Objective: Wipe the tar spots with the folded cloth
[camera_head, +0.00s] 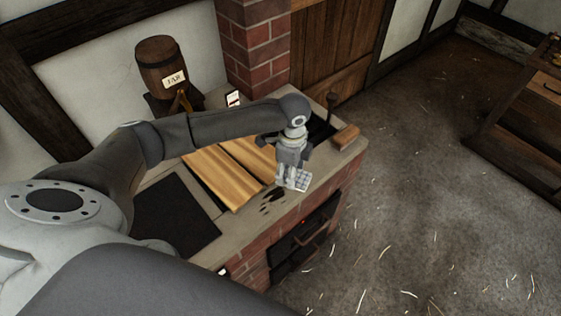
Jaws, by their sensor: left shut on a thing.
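My left gripper (288,178) reaches over the brick hearth counter and is shut on the folded cloth (300,180), a small pale checked piece. The cloth is near the counter's front edge; I cannot tell whether it touches the surface. Dark tar spots (271,199) lie on the pale counter top just left of and below the cloth, in front of the wooden boards. My right gripper is not in view.
Wooden boards (222,176) and a dark plate (176,218) lie on the counter (240,226). A tar barrel (161,62) stands behind. A wooden-handled brush or block (346,137) sits at the right end. A brick chimney (256,45) rises behind. Straw-strewn floor is open at right.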

